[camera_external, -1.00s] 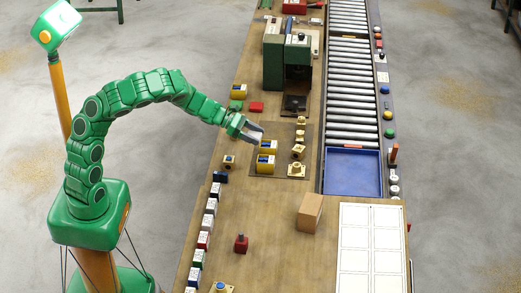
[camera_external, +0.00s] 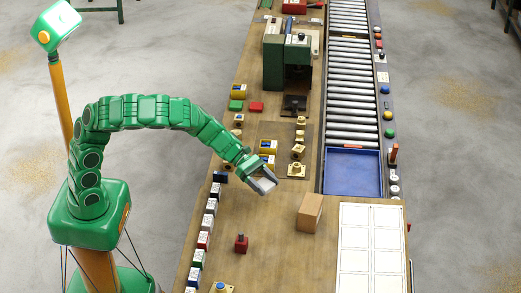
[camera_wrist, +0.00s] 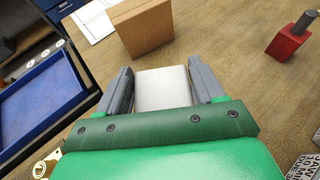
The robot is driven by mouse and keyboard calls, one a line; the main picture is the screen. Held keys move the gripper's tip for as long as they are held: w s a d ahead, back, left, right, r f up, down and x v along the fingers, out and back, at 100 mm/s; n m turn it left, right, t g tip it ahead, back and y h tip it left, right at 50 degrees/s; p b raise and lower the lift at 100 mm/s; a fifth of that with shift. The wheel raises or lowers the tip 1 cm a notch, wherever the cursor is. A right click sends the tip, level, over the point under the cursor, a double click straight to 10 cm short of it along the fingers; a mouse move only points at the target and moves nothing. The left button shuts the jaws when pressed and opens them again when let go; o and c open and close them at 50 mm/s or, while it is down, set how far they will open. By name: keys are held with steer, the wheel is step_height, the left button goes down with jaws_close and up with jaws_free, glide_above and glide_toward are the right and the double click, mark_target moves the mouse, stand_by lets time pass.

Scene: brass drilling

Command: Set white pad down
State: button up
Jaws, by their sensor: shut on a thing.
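My gripper (camera_external: 264,182) is shut on the white pad (camera_wrist: 162,89), which sits between the two grey fingers in the wrist view. In the external view the gripper is over the wooden bench (camera_external: 270,225), near the dark mat's front edge. The pad shows there only as a small pale patch between the fingers. I cannot tell how high the pad is above the bench.
A cardboard box (camera_external: 309,212) stands to the right, with a white gridded sheet (camera_external: 371,250) beyond it. A blue tray (camera_external: 352,172) lies by the rollers. A red block with a knob (camera_external: 241,243) and a row of small labelled boxes (camera_external: 204,240) are nearer. Bare bench lies between.

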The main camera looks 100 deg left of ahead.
steer(key=m+g+h, duration=0.1)
steer(key=m+h, duration=0.1)
glide_above(259, 227)
steer(key=shift+f, duration=3.55)
steer(key=shift+f, duration=0.1)
steer(key=o, duration=1)
steer(key=shift+o, duration=0.2)
steer(key=shift+s, duration=0.1)
